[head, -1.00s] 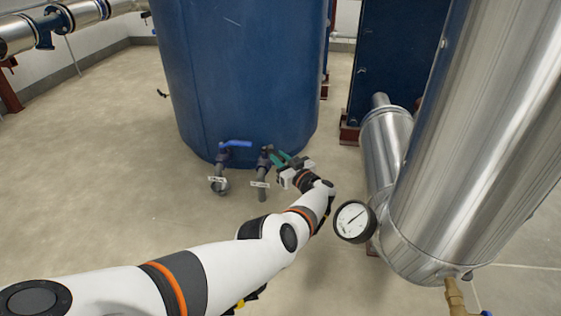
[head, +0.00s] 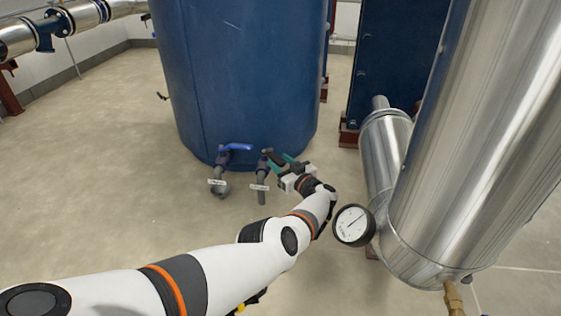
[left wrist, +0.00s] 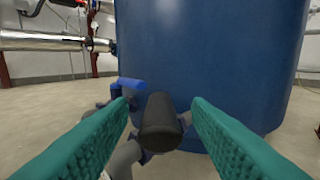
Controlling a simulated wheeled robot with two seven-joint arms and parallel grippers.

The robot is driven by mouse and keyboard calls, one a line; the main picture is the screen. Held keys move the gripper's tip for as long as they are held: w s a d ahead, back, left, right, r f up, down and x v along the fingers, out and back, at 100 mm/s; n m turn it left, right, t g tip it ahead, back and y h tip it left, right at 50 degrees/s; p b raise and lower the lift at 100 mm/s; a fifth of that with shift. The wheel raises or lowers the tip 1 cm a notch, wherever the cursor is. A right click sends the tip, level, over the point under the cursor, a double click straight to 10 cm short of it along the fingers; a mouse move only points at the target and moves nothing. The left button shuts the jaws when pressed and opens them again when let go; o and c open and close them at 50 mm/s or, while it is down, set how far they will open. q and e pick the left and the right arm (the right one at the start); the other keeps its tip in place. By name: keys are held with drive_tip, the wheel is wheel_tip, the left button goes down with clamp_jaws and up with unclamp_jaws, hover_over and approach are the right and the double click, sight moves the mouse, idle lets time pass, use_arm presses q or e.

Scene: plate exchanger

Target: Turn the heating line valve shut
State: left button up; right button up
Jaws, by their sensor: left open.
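Two small valves stick out low on the front of a blue tank (head: 240,80). The left valve has a blue lever (head: 236,147). The right valve (head: 262,164) has a dark lever, whose rounded end (left wrist: 160,122) faces the camera in the left wrist view. Both carry small white tags, too small to read. My left gripper (head: 283,161) is open at the right valve, its teal fingers on either side of the dark lever. In the left wrist view gaps show between the lever and both fingers (left wrist: 161,104). The blue lever (left wrist: 128,88) sits beyond the left fingertip.
A large silver column (head: 490,120) with a pressure gauge (head: 353,225) stands close to the right of my left arm. A silver pipe (head: 386,150) and a dark blue unit (head: 395,60) are behind. The floor (head: 90,150) at left is clear.

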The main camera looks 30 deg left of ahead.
use_arm(q)
drive_tip(key=p+v, duration=0.2)
drive_tip(key=v, duration=0.3)
drive_tip(key=shift+s+d+r+p, duration=0.1)
drive_tip(key=shift+d+r+p, duration=0.05)
drive_tip(key=shift+d+p, duration=0.15)
drive_tip(key=shift+s+d, duration=0.25)
drive_tip(key=shift+d, duration=0.25)
drive_tip(key=shift+c, duration=0.3)
